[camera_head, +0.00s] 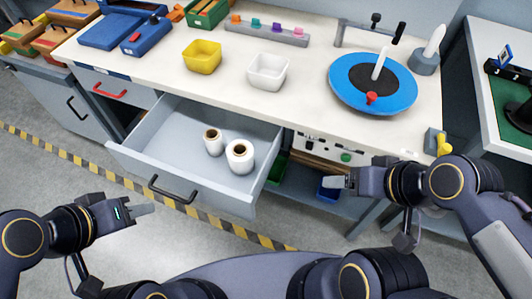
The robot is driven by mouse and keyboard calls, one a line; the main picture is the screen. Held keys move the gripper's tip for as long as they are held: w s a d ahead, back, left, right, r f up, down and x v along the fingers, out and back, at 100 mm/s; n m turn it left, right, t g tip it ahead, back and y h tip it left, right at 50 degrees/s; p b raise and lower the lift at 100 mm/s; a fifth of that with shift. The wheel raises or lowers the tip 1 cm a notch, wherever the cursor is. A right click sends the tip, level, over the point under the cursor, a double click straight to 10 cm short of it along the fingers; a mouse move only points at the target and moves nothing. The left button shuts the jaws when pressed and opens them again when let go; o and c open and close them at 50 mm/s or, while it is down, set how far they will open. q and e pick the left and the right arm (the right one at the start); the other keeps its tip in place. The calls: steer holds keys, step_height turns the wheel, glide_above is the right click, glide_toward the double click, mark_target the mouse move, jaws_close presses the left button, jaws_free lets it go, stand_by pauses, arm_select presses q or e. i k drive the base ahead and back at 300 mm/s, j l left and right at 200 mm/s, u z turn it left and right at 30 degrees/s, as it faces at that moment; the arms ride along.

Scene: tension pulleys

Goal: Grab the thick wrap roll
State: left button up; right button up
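Two white wrap rolls with brown cores stand upright in the open grey drawer (172,152). The thick wrap roll (240,160) is the wider one, on the right and nearer to me. The thinner roll (213,142) stands just behind and left of it. My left gripper (146,210) is outside the drawer, in front of its handle and left of the rolls, with nothing visible held. My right gripper (331,182) is to the right of the drawer, near the lower shelf. The gaps between the fingers are too small to make out on both grippers.
Above the drawer, the worktop holds a yellow bin (202,57), a white bin (267,72) and a blue turntable (345,95). The drawer's raised front and side walls surround the rolls. The drawer's left part is empty.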

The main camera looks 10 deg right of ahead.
mark_target(241, 154)
steer(key=i+j+z, duration=0.2)
steer(key=j, duration=0.4)
steer(key=i+j+z, duration=0.15)
steer(key=j, duration=0.5)
steer(key=j+z, duration=0.2)
steer(key=j, duration=0.4)
